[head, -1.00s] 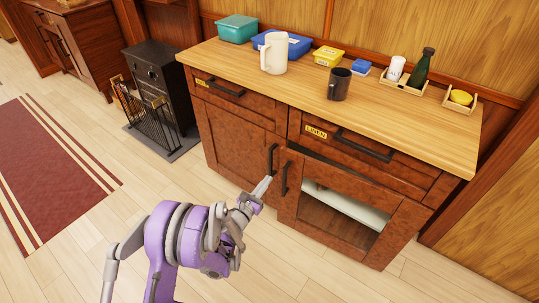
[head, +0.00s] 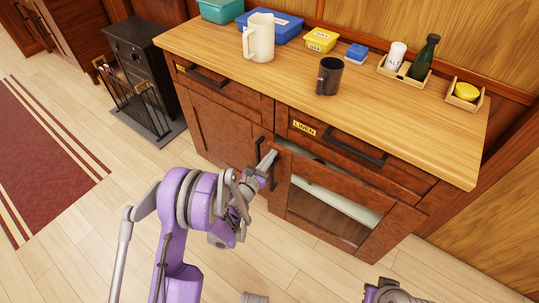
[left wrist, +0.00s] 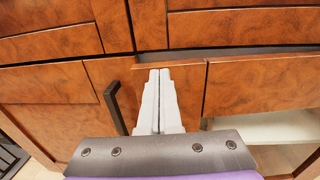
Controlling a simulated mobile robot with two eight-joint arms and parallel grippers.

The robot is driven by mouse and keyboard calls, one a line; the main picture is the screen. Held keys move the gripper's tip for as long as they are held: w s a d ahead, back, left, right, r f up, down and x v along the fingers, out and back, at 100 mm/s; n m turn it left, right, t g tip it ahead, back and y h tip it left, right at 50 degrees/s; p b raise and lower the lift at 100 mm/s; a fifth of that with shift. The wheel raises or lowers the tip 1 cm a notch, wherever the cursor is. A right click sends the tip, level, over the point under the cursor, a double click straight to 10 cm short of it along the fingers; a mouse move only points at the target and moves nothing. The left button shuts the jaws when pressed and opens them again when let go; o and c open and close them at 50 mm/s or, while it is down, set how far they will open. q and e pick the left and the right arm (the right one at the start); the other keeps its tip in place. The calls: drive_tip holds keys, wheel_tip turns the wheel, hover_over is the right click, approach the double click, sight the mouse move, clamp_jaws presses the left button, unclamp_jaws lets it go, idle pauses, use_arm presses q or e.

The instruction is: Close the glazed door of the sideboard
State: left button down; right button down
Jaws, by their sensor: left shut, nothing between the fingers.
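The glazed door (head: 298,212) is the sideboard's lower right door, with a brown wooden frame around a pane. It stands ajar, with a dark gap along its top edge under the drawer. It shows in the left wrist view (left wrist: 190,90) too. My left gripper (head: 272,157) is shut and empty, its fingertips at the upper left part of the door frame, by the black door handle (head: 273,175). In the left wrist view the shut fingers (left wrist: 160,73) overlap the door frame near its top edge; contact is unclear. The fingers hide the door's handle there.
The sideboard top (head: 400,125) holds a cream jug (head: 260,38), a dark mug (head: 328,76), boxes and small trays. The left door (head: 222,130) looks closed, its handle (left wrist: 115,105) just left of my fingers. A black stove (head: 135,55) stands left. The floor in front is clear.

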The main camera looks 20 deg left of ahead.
sight(276, 149)
use_arm(q)
drive_tip(key=shift+w+d, duration=0.1)
drive_tip(key=shift+w, duration=0.35)
drive_tip(key=shift+s, duration=0.1)
use_arm(e)
drive_tip(key=shift+w+r, duration=0.1)
drive_tip(key=shift+w, duration=0.25)
use_arm(q)
drive_tip(key=shift+r, duration=0.1)
drive_tip(key=x, duration=0.5)
drive_tip(key=shift+s, duration=0.1)
use_arm(e)
drive_tip(key=shift+r, duration=0.2)
